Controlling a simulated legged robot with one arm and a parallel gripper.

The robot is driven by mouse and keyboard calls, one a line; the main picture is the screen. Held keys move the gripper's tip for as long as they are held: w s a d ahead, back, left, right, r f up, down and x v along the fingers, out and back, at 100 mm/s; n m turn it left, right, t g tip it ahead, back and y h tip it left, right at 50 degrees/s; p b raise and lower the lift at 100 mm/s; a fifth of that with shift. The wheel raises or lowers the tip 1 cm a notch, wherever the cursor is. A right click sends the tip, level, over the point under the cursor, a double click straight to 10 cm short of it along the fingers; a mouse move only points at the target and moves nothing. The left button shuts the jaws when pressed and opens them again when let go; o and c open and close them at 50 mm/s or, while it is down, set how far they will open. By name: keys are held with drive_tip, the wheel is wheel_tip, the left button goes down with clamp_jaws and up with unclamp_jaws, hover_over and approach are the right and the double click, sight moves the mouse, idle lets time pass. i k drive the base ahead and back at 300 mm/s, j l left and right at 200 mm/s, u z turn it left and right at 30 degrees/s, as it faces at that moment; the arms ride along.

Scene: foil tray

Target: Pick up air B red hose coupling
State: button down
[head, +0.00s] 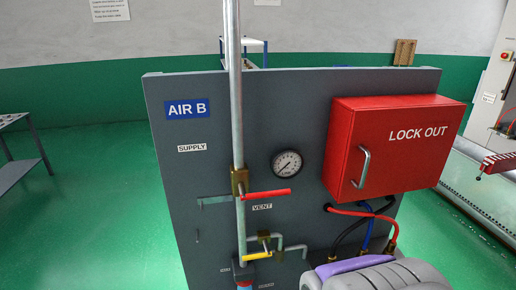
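The grey AIR B panel (225,150) stands in front of me, with a blue AIR B sign (187,109) at its upper left. A vertical metal pipe runs down it. At the pipe's foot, on the lower frame edge, a small red coupling (244,284) shows above a bluish piece; its lower part is cut off. My gripper (365,274) seems to be the grey and purple shape at bottom right, apart from the pipe's foot. Its fingers cannot be made out.
A red LOCK OUT box (385,115) juts from the panel. A red lever (266,194), a yellow lever (257,255) and a gauge (287,163) sit on or beside the pipework. Black and blue hoses (368,235) hang under the box.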

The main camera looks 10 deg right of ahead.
sight(392, 244)
drive_tip(key=z, duration=1.35)
drive_tip(key=l+z, duration=0.35)
drive_tip(key=i+j, duration=0.05)
drive_tip(key=j, duration=0.05)
